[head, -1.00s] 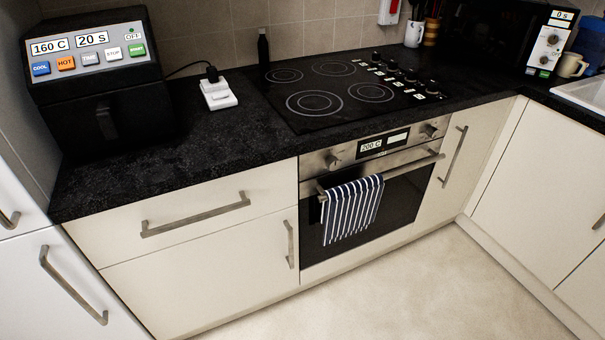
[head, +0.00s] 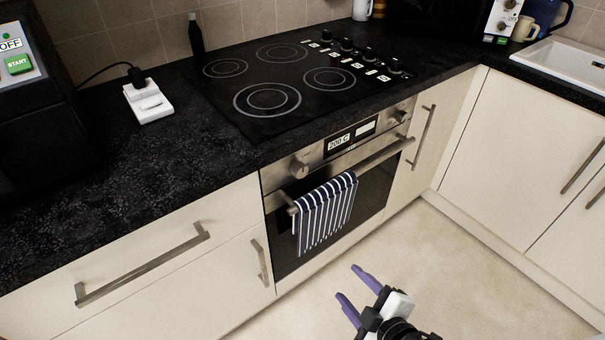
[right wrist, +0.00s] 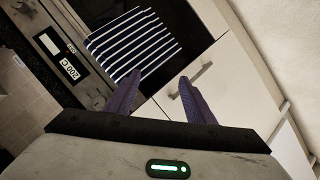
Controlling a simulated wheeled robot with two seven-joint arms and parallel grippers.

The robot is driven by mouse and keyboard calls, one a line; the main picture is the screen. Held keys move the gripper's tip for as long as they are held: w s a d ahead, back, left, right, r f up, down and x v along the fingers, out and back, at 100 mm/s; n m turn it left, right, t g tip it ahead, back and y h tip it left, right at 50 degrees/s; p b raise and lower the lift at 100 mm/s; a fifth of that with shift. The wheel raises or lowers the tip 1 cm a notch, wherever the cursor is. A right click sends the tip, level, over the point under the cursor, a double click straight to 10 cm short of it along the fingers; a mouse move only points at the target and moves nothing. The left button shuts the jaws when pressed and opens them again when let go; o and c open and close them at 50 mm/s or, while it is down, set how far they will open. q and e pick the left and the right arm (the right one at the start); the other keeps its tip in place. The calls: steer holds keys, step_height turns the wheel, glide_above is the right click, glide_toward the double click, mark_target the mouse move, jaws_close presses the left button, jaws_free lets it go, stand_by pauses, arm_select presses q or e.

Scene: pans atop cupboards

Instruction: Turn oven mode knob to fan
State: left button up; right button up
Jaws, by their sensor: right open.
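The oven (head: 365,205) is built in under the black counter, with a steel control panel showing "200 C" on its display (head: 339,142). One round steel knob (head: 299,168) is at the panel's left end and another knob (head: 400,115) is at its right end. Their markings are too small to read. My right gripper (head: 350,285) is open and empty, above the floor in front of the oven, apart from the panel. In the right wrist view its purple fingers (right wrist: 162,80) are spread, with the oven display (right wrist: 69,68) beyond. My left gripper is not in view.
A striped towel (head: 326,212) hangs on the oven door handle (head: 375,155), below the left knob. The hob (head: 300,85) is above. A drawer handle (head: 140,268) sticks out at left. The floor (head: 460,270) in front is clear.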

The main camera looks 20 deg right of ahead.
steer(key=w+d+r+n+t+b, duration=0.1)
steer(key=w+d+r+n+t, duration=0.15)
steer(key=w+n, duration=0.3)
steer(key=n+t+y+b, duration=0.2)
steer(key=n+y+b, duration=0.25)
steer(key=n, duration=2.15)
glide_toward(302, 172)
steer(key=shift+y, duration=0.35)
steer(key=x, duration=0.8)
steer(key=shift+d+f+p, duration=0.2)
steer(key=shift+d+p, duration=0.05)
steer(key=shift+p, duration=0.1)
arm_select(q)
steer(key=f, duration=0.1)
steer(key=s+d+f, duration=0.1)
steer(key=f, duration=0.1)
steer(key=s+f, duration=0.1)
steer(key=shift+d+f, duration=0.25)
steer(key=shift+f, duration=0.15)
arm_select(e)
steer(key=shift+w, duration=0.1)
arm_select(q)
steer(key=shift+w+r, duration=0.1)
arm_select(e)
steer(key=shift+c, duration=0.2)
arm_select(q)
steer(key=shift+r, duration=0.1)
arm_select(e)
steer(key=c, duration=1)
